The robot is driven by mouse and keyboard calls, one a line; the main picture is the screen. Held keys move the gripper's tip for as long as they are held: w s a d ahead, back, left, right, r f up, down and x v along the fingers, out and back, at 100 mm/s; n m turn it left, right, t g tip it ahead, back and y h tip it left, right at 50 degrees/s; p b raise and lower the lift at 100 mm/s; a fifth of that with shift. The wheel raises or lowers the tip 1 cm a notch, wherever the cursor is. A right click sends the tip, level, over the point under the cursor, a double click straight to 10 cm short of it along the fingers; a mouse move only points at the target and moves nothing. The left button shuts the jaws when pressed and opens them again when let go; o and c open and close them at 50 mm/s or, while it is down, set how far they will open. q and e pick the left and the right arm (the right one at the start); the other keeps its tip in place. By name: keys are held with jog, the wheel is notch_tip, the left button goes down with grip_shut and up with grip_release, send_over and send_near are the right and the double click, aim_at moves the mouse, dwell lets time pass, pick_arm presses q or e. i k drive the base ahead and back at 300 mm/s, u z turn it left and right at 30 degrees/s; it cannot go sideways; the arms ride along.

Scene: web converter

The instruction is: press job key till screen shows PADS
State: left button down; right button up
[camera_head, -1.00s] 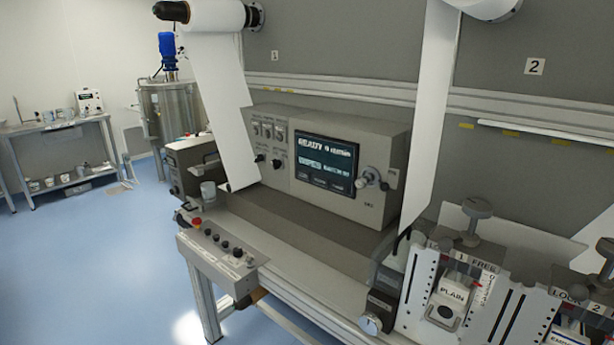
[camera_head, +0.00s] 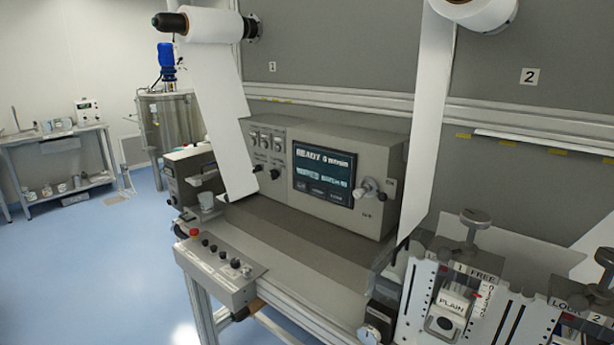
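The screen (camera_head: 323,176) sits in the grey control cabinet (camera_head: 375,143) at the middle of the machine. Its top line seems to read READY; the smaller words are too blurred to read surely. A button box (camera_head: 222,272) with a red knob (camera_head: 194,233) and several dark buttons (camera_head: 222,256) is on the machine's front left edge. The lettering beside the buttons is too small to tell which one is the job key. Neither of my grippers shows.
A white web hangs from the upper left roll (camera_head: 213,25); another web (camera_head: 428,125) hangs at the right. Stations with a PLAIN block (camera_head: 452,300) stand at lower right. A steel tank (camera_head: 170,125) and a side bench (camera_head: 60,133) are behind left. The blue floor (camera_head: 110,260) at left is clear.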

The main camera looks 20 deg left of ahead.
aim_at(298, 184)
jog(key=u, duration=2.05)
jog(key=i, duration=1.1)
jog(key=z, duration=2.75)
